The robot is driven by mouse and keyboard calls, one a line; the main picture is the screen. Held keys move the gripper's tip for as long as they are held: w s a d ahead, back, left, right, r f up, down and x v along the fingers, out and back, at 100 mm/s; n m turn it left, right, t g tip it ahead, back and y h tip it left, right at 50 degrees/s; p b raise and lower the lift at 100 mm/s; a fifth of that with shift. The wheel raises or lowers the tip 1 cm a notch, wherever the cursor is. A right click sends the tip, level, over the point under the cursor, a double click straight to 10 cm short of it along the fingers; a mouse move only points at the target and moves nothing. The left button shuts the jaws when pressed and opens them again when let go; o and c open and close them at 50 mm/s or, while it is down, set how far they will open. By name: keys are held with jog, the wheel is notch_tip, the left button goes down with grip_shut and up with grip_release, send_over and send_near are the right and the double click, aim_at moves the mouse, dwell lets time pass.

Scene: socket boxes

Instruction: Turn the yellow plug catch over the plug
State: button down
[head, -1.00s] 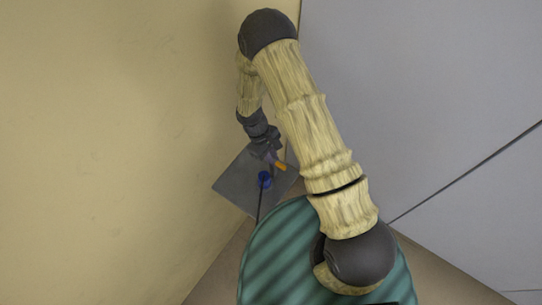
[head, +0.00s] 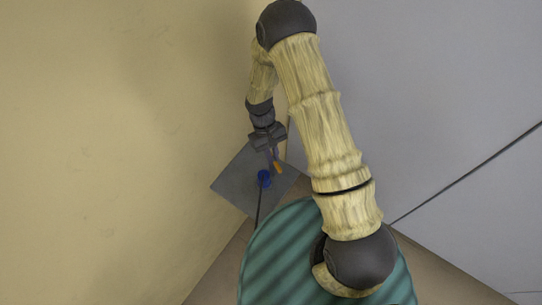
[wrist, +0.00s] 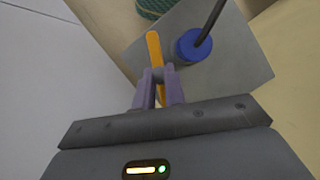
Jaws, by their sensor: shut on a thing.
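The yellow plug catch (wrist: 155,52) is a narrow bar, and in the wrist view it runs between the fingertips of my gripper (wrist: 160,74). My gripper is shut on it. In the head view the catch (head: 278,168) shows as a small orange strip just below my gripper (head: 273,157). The blue plug (wrist: 193,46) is round, with a dark cable (wrist: 211,18) rising from it. It sits just right of the catch in the wrist view, with a small gap between them. The plug (head: 264,178) is left of the catch in the head view. The catch's pivot is hidden.
Plug and catch are on a grey plate (head: 234,188). A beige wall (head: 110,150) stands close on the left in the head view. A pale grey panelled surface (head: 430,90) fills the right.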

jog(key=m+y, duration=0.1)
jog(key=m, duration=0.1)
jog(key=m+b, duration=0.1)
jog(key=m, duration=0.1)
jog(key=m+y+b, duration=0.1)
jog(key=m, duration=0.1)
jog(key=shift+w+d+m+y, duration=0.1)
jog(key=shift+d+m+y, duration=0.15)
jog(key=shift+m+y, duration=0.05)
jog(key=m+y, duration=0.1)
jog(key=m, duration=0.2)
jog(key=m+y+b, duration=0.1)
jog(key=m, duration=0.2)
jog(key=shift+d+t, duration=0.1)
jog(key=shift+t, duration=0.3)
jog(key=shift+r, duration=0.1)
jog(key=c, duration=1.5)
grip_release()
jog(key=shift+o, duration=0.2)
jog(key=b+v, duration=0.3)
jog(key=v, duration=1.4)
jog(key=shift+d, duration=0.2)
jog(key=shift+r, duration=0.1)
